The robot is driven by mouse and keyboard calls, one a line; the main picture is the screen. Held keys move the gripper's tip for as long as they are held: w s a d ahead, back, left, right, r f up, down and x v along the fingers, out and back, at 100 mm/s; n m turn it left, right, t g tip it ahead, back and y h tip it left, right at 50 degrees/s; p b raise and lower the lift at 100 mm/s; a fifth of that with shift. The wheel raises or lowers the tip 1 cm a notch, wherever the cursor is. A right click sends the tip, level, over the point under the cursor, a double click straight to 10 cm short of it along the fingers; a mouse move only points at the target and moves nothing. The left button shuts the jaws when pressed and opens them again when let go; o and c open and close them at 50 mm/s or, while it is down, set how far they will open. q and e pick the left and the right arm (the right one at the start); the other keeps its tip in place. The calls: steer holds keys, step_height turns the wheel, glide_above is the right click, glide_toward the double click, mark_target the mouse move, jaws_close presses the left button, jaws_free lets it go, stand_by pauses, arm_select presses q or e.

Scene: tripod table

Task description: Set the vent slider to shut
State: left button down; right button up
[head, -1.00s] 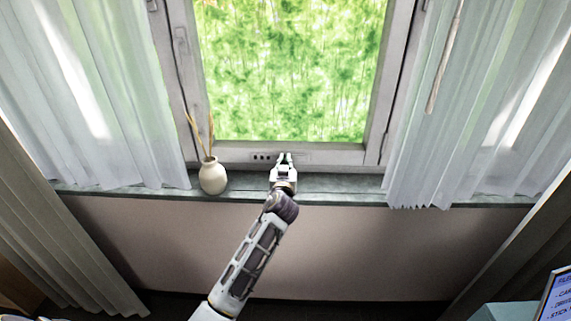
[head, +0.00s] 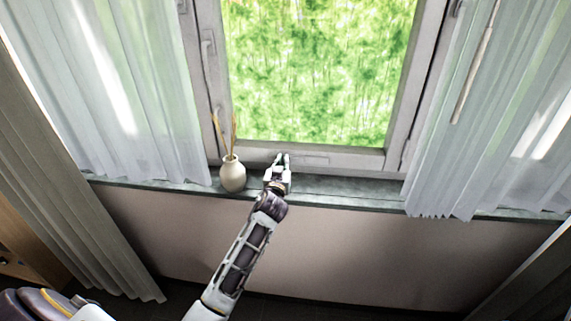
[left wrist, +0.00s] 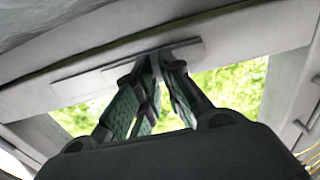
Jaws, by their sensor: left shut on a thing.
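The vent slider (head: 312,160) is a pale, narrow strip on the lower rail of the window frame. In the head view its plain face shows to the right of my left gripper (head: 281,157), and no dark vent holes show. My left gripper is at the strip's left part, its fingers shut on the slider. In the left wrist view the slider (left wrist: 110,72) runs slantwise across the frame rail, and the fingertips (left wrist: 162,58) meet at its edge. The small part between the fingertips is mostly hidden. My right gripper is in neither view.
A cream vase (head: 233,174) with dry stalks stands on the sill (head: 340,187), close to the left of my gripper. Sheer curtains hang at the left (head: 120,100) and right (head: 460,150). The sill right of the gripper is clear.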

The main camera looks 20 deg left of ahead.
arm_select(q)
steer(key=shift+a, duration=0.15)
steer(key=c, duration=1.5)
jaws_free()
steer(key=shift+s+a, duration=0.1)
steer(key=shift+v, duration=5.95)
steer(key=shift+r, duration=0.1)
